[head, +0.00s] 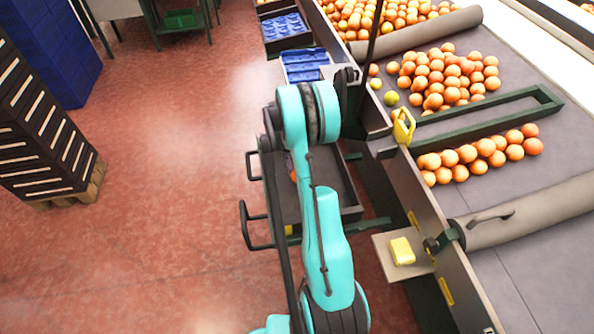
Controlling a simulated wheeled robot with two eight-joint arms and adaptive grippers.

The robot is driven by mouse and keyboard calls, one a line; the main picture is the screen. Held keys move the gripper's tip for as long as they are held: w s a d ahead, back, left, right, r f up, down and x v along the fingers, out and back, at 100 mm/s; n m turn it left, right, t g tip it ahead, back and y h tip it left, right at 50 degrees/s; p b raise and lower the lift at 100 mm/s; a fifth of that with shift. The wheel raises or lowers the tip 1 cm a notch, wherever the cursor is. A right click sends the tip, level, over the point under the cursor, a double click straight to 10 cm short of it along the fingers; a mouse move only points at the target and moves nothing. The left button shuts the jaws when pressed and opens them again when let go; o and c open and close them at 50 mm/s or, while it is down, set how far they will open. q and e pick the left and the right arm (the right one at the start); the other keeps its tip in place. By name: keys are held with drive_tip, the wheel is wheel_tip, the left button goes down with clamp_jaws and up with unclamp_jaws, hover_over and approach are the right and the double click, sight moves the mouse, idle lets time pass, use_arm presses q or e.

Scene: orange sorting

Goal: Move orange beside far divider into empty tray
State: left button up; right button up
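Loose oranges (445,75) lie in a pile on the grey belt, between the padded far divider (420,35) and a dark green frame (490,112). One orange (374,70) lies apart at the pile's left, near the divider's left end. A dark tray (334,180) stands beside the belt. My teal arm (325,240) crosses in front of it, so I cannot tell whether it is empty; a small orange patch shows at its left. Neither gripper can be made out.
Yellow-green fruit (390,98) lies by the belt's left wall. A row of oranges (485,148) lies nearer, before a padded roller (540,212). Blue-lined trays (304,66) stand farther back. Dark crates (45,125) are stacked at left. The red floor between is clear.

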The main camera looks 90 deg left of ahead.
use_arm(q)
drive_tip(key=shift+f, duration=0.4)
idle(0.5)
drive_tip(key=o, duration=1.7)
drive_tip(key=shift+o, duration=0.2)
drive_tip(key=shift+r, duration=0.15)
drive_tip(key=shift+p+v, duration=1.55)
drive_tip(key=shift+v, duration=0.85)
wheel_tip(320, 180, up, 7)
drive_tip(key=p, duration=0.4)
